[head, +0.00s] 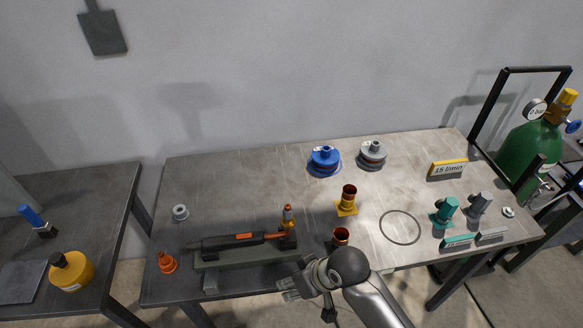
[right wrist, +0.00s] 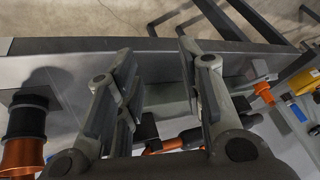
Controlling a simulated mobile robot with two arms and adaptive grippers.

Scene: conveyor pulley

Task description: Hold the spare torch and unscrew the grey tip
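A black torch with orange parts (head: 243,238) lies across a dark grey holder (head: 225,260) near the front of the table. A short upright yellow-and-orange piece (head: 288,215) stands at its right end. I cannot make out a grey tip on the torch. My right gripper (head: 287,287) is in front of the holder, at the table's front edge, apart from the torch. In the right wrist view its fingers (right wrist: 158,70) are spread with nothing between them. Part of the torch (right wrist: 180,141) shows beyond the fingers there, partly hidden. My left gripper is out of view.
An orange nozzle (head: 168,262) and a grey ring (head: 180,212) are on the left. Teal (head: 444,210) and grey (head: 478,204) fittings stand right. The table's back left is clear.

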